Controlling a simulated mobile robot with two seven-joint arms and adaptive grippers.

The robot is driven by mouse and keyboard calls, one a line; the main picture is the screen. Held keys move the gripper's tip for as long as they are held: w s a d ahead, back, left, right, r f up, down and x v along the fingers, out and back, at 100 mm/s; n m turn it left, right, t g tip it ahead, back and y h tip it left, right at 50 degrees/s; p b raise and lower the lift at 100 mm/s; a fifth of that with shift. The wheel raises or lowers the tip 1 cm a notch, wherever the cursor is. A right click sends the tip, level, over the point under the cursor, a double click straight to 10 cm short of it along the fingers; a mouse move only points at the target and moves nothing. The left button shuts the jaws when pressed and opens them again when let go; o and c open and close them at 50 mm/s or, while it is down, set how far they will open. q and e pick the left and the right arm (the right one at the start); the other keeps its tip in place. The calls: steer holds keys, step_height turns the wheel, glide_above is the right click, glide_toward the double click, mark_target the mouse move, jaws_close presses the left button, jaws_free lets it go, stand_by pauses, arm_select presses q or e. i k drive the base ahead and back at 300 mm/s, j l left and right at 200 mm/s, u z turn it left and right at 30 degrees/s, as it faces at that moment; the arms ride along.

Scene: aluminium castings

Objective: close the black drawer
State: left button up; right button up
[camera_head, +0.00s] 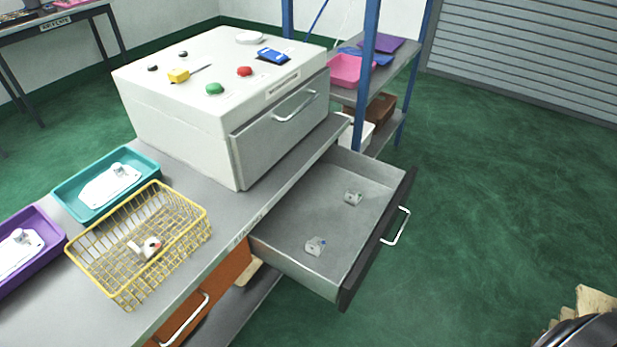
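The black drawer (345,277) is pulled out from under the grey bench, to the right of the picture's middle. Its black front panel carries a white bar handle (397,226). Two small metal castings lie in its grey tray, one near the front (315,246) and one farther back (352,198). A dark rounded part, perhaps of my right arm, shows at the bottom right corner, well apart from the drawer. Neither gripper's fingers show.
A white machine box (180,105) with buttons stands on the bench (215,178). A yellow wire basket (105,232), a teal tray (68,190) and a purple tray (50,232) sit at left. An orange drawer (228,272) is below. Green floor at right is mostly clear.

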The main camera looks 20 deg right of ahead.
mark_target(315, 206)
steer(key=i+l+z, duration=0.1)
steer(key=l+z, duration=0.15)
steer(key=i+l+z, duration=0.25)
steer(key=l, duration=0.15)
steer(key=l+z, duration=0.25)
steer(key=k+l+u, duration=0.2)
steer(key=k+l, duration=0.05)
steer(key=k, duration=0.05)
